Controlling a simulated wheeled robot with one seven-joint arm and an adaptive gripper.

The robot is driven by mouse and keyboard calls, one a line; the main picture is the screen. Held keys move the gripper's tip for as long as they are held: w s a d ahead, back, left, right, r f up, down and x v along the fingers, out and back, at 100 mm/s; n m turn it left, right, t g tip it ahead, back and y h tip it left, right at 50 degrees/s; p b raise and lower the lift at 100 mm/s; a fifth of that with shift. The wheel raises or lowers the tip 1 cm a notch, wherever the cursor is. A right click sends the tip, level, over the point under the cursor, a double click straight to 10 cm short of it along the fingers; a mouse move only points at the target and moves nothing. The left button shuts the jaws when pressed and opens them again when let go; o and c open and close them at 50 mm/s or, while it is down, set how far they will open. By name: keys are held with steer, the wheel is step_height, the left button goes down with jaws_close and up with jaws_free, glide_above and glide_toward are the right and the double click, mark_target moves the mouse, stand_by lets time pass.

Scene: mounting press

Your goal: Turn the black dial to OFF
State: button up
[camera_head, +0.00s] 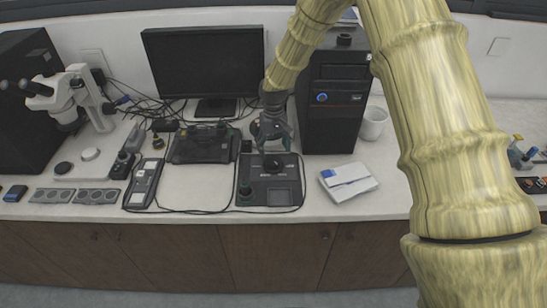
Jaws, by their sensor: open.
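A dark box-like unit (262,203) lies on the white bench, near the front edge and a little right of the picture's middle-left. A round black dial (271,163) appears near its top edge. Its markings and pointer are too small to read. My gripper (273,146) points down just above and behind the dial, open, with nothing seen between its fingers. I cannot tell whether the fingertips touch the dial.
A monitor (205,62) and a black computer tower (333,115) stand behind. A white box (348,183) lies right, a white mug (373,123) beyond it. A microscope (70,97) and a handheld device (144,183) are left.

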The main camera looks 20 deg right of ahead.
mark_target(273, 160)
steer(key=shift+f+p, duration=1)
steer(key=shift+f, duration=2.2)
steer(key=shift+c, duration=0.5)
steer(key=c, duration=0.9)
